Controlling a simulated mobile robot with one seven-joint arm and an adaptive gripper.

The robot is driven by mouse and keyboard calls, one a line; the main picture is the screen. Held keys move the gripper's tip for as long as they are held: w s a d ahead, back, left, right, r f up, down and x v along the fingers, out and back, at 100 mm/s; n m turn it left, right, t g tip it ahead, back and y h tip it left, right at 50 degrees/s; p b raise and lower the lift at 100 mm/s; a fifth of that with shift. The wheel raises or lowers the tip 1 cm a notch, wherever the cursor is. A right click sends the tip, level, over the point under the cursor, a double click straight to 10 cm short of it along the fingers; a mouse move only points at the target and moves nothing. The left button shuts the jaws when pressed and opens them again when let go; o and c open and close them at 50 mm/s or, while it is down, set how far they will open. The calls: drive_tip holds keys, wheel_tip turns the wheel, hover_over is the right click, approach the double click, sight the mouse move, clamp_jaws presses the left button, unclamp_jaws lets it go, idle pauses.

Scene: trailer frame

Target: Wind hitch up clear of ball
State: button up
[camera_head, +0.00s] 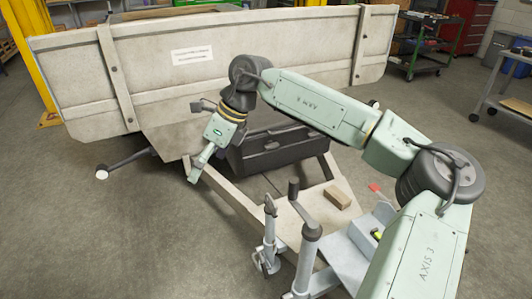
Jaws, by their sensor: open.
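The pale trailer (225,58) fills the back, with its A-frame drawbar (222,190) running forward toward me. A grey upright post (306,262) with a dark cap stands near the front, and a dark upright handle (294,190) shows at its top. A second, thinner post (270,232) stands just left of it, with what looks like a small wheel near the floor. The hitch and ball cannot be clearly made out; my arm covers part of the front. My gripper (196,172) is open and empty, pointing down near the left drawbar beam, behind and left of both posts.
A dark box (275,150) sits on the drawbar against the trailer. A wooden block (337,198) lies on the pale plate behind the posts. A dark rod (128,161) with a white end sticks out left. The floor at left is clear. Carts stand at back right.

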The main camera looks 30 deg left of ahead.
drive_tip(key=w+d+f+m+t+h, duration=0.1)
drive_tip(key=w+d+m+t+h, duration=0.1)
drive_tip(key=w+d, duration=0.7)
drive_tip(key=m+t+h, duration=0.1)
drive_tip(key=h, duration=0.1)
hover_over(294, 181)
drive_tip(key=shift+a, duration=0.3)
drive_tip(key=shift+w+d+f+h, duration=0.15)
drive_tip(key=shift+d+h, duration=0.15)
drive_tip(key=shift+d, duration=0.05)
wheel_tip(294, 181, down, 10)
drive_tip(key=b, duration=0.8)
drive_tip(key=shift+f+b, duration=0.25)
drive_tip(key=shift+b, duration=0.15)
drive_tip(key=shift+a+r, duration=0.1)
drive_tip(key=shift+r, duration=0.1)
drive_tip(key=shift+c, duration=1.8)
clamp_jaws()
